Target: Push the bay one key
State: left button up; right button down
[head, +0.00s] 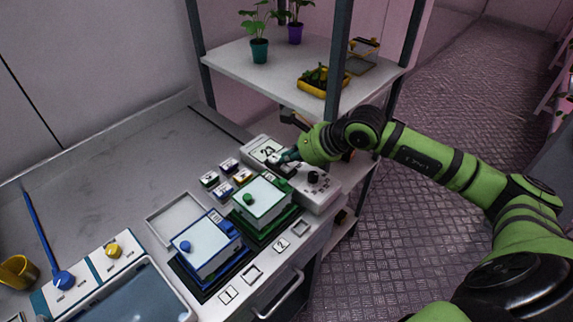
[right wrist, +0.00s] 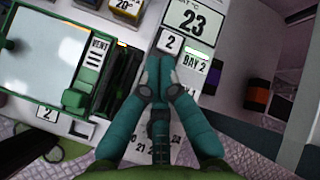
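A pale control panel (head: 318,190) stands at the back right of the bench, with a display reading 23 (head: 267,149). In the right wrist view the display (right wrist: 193,22) also reads 23, with a second small readout (right wrist: 194,64) that seems to say BAY 2. A key marked 2 (right wrist: 171,42) lies just beyond my right gripper's fingertips. No key marked 1 can be made out; the fingers may hide it. My right gripper (right wrist: 160,66) has its teal fingers together and empty over the panel; contact cannot be told. It also shows in the head view (head: 277,160). My left gripper is out of view.
A green-framed box (head: 263,199) and a blue-framed box (head: 206,255) stand left of the panel. Several small numbered blocks (head: 209,180) sit behind them. A shelf rack (head: 240,70) with potted plants rises behind.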

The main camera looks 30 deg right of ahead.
aim_at(289, 168)
jog(key=shift+r+p, duration=1.1)
jog(key=shift+r, duration=1.95)
